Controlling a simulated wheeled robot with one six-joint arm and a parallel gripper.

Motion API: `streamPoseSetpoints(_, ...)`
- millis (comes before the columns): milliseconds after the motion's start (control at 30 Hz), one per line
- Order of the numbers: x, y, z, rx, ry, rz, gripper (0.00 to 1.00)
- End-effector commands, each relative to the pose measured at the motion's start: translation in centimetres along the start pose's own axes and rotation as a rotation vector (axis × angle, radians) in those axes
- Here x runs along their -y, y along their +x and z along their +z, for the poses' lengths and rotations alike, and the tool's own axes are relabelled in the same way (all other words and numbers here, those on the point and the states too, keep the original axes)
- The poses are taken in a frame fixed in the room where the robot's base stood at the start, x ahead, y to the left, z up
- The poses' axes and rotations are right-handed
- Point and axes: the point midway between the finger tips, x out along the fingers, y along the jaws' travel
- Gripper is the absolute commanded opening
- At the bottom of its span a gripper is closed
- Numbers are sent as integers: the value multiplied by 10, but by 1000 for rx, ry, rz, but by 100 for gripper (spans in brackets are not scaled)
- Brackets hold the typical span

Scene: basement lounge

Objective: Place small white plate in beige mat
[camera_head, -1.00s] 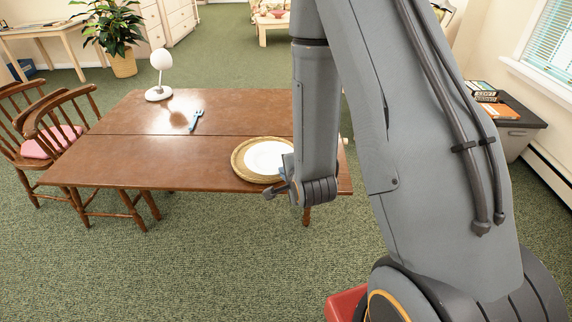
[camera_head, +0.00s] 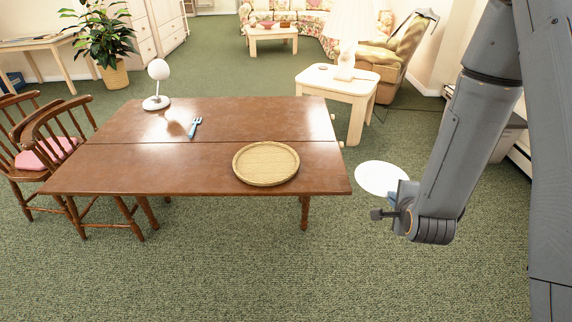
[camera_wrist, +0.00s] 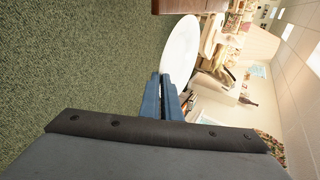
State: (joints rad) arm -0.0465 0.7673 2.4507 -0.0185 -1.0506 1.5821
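The beige mat (camera_head: 266,163) is a round woven piece with a raised rim. It lies empty near the front right corner of the brown table (camera_head: 190,150). The small white plate (camera_head: 381,177) is held in the air to the right of the table, apart from the mat. My gripper (camera_head: 394,196) is shut on the plate's near edge. In the wrist view the blue fingers (camera_wrist: 167,88) close together at the rim of the plate (camera_wrist: 181,48), which extends away from them. The fingers hide the gripped part of the rim.
A white lamp (camera_head: 158,85) stands at the back left. Chairs (camera_head: 55,150) stand at the left. A cream side table (camera_head: 338,88) with a lamp is behind right. Carpet in front is clear.

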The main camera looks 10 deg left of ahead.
Motion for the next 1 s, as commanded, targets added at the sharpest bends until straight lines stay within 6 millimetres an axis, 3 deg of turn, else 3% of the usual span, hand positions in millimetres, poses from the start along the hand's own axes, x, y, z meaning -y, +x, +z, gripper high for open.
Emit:
streamPoseSetpoints(167, 32, 37, 75, 138, -69, -10, 0)
streamPoseSetpoints(300, 59, 61, 149, 256, -142, -10, 0)
streamPoseSetpoints(500, 90, 75, 254, 399, -251, -9, 0)
streamPoseSetpoints(600, 100, 75, 295, 448, -296, -9, 0)
streamPoseSetpoints(700, 107, 74, 324, 480, -327, -10, 0)
streamPoseSetpoints(800, 110, 72, 341, 498, -347, -9, 0)
streamPoseSetpoints(1000, 93, 84, 348, 506, -355, -5, 0)
